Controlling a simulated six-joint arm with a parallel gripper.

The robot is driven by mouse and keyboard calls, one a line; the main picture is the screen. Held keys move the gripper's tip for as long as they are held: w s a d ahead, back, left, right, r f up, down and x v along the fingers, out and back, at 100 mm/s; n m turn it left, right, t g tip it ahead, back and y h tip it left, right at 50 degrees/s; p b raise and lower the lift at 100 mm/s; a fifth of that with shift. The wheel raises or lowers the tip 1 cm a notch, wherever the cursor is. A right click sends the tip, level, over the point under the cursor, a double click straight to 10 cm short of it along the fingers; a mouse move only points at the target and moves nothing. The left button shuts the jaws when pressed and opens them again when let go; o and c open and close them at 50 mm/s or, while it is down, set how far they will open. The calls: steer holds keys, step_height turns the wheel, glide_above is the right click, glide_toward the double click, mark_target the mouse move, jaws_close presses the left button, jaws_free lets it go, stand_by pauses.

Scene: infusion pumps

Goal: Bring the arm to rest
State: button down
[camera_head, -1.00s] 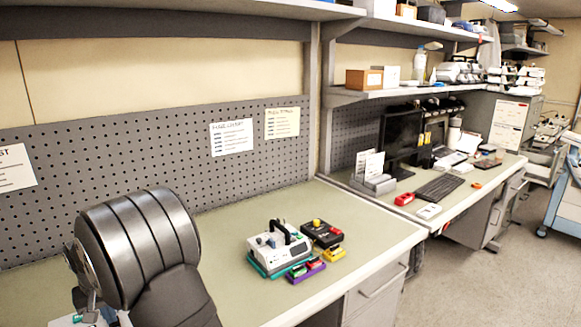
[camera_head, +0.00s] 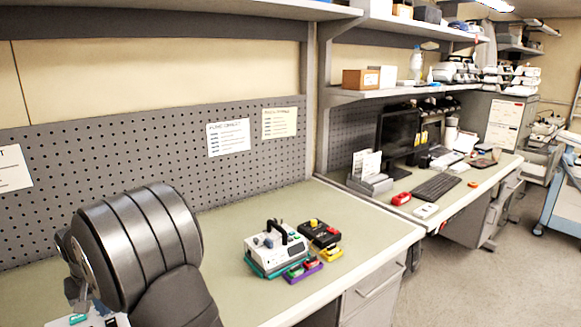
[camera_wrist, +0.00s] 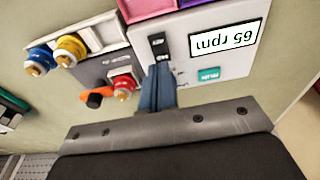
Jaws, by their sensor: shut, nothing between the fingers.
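My gripper (camera_wrist: 158,88) shows in the wrist view with its blue-grey fingers together and nothing held. The fingertips are close to a black rocker switch on a light grey pump panel (camera_wrist: 212,76). I cannot tell whether they touch it. The panel has a display reading 65 rpm, upside down in this view, and a teal button. In the head view my dark arm fills the lower left. It hides most of the gripper and the bench below it. Part of a white and teal device shows at the bottom left edge.
In the wrist view, blue and yellow knobs (camera_wrist: 70,48) and a red knob (camera_wrist: 123,86) sit beside the panel. In the head view, a white pump (camera_head: 276,248) and a black box (camera_head: 319,234) stand on the bench (camera_head: 230,215). The bench behind them is clear.

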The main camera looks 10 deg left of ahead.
step_height(320, 180, down, 5)
steer(key=shift+f, duration=0.15)
steer(key=s+r+t+h, duration=0.15)
steer(key=s+r, duration=0.25)
steer(key=r, duration=1.2)
steer(key=x, duration=0.8)
steer(key=shift+a, duration=0.55)
steer(key=shift+t+y, duration=0.25)
